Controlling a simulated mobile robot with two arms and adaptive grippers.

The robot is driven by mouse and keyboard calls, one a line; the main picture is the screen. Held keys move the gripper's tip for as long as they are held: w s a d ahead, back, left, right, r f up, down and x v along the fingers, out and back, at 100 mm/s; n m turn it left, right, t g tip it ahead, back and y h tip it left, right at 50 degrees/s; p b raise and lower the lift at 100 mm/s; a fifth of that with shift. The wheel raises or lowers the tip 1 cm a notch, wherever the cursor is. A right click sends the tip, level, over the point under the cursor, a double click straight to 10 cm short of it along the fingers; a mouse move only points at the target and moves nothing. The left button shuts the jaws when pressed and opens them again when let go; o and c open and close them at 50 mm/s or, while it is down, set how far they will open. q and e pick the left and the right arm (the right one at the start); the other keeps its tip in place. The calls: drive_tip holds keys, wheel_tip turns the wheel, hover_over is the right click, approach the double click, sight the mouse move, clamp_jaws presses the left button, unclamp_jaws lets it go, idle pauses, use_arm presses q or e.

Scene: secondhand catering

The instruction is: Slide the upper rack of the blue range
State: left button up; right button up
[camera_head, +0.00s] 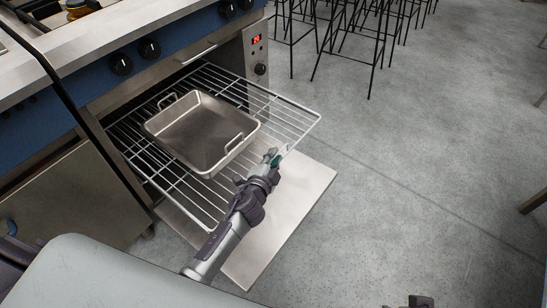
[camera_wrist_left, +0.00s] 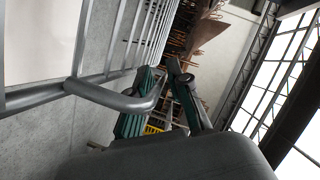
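The blue range (camera_head: 75,75) is at the upper left, with its oven door (camera_head: 290,205) lowered. A wire rack (camera_head: 290,112) extends far out of the oven, over the door. My left gripper (camera_head: 276,155) is by the rack's front edge, its fingers slightly apart. In the left wrist view, the rack's rounded bar corner (camera_wrist_left: 125,101) overlaps one green-padded finger of the left gripper (camera_wrist_left: 162,66); I cannot tell whether they touch. A dark part at the bottom edge, perhaps my right gripper (camera_head: 420,301), is mostly cut off.
A metal roasting pan (camera_head: 200,130) with two handles sits on the rack. A control panel with a red display (camera_head: 256,40) is right of the oven. Black stools (camera_head: 345,35) stand at the back. The grey floor to the right is mostly clear.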

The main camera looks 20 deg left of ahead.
use_arm(q)
drive_tip(key=shift+c, duration=0.4)
clamp_jaws()
drive_tip(key=shift+a, duration=0.1)
